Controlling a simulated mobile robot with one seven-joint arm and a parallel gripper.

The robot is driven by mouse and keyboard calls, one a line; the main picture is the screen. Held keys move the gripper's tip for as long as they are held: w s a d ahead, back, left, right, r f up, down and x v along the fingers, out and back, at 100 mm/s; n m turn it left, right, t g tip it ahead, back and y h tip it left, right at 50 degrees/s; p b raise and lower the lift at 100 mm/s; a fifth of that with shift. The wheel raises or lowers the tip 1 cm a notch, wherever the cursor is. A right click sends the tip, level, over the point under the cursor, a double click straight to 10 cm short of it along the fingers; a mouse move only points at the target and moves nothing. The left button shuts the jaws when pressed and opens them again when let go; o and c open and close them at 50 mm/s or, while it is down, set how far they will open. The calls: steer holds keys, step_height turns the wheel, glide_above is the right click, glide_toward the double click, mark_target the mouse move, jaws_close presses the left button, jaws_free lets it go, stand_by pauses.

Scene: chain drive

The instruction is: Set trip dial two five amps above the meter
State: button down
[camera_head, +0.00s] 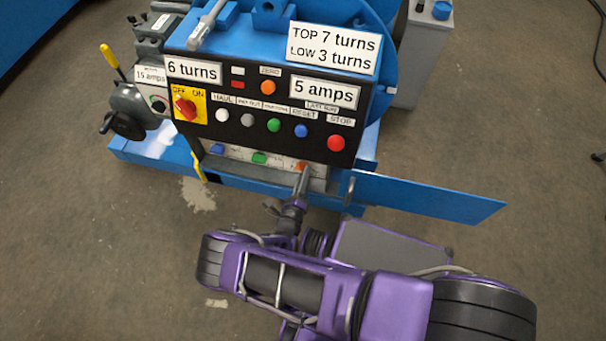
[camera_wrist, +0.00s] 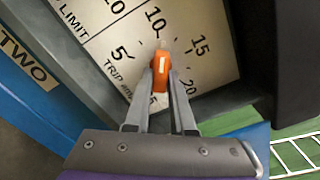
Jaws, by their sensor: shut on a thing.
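The trip dial is an orange knob (camera_wrist: 161,72) on a pale scale plate (camera_wrist: 215,20) marked 5, 10, 15, 20 and "TRIP amps" in the wrist view. Its white line stands about upright in the picture, roughly toward the 10; which end is the pointer is hard to tell. My gripper (camera_wrist: 161,88) is shut on the knob, one finger on each side. In the head view my gripper (camera_head: 303,178) reaches the orange knob (camera_head: 301,166) at the lower right of the panel. A sign reads "5 amps" (camera_head: 323,92); another reads "15 amps" (camera_head: 150,75) at left.
Above the dial is a black control panel (camera_head: 250,135) with a red-yellow switch (camera_head: 187,105) and several buttons, including red STOP (camera_head: 336,143). A blue plate (camera_head: 430,197) juts out to the right. A "TWO" label (camera_wrist: 22,60) is left in the wrist view.

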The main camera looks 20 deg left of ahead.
steer(key=shift+n, duration=0.9)
steer(key=c, duration=0.8)
jaws_free()
steer(key=shift+o, duration=0.2)
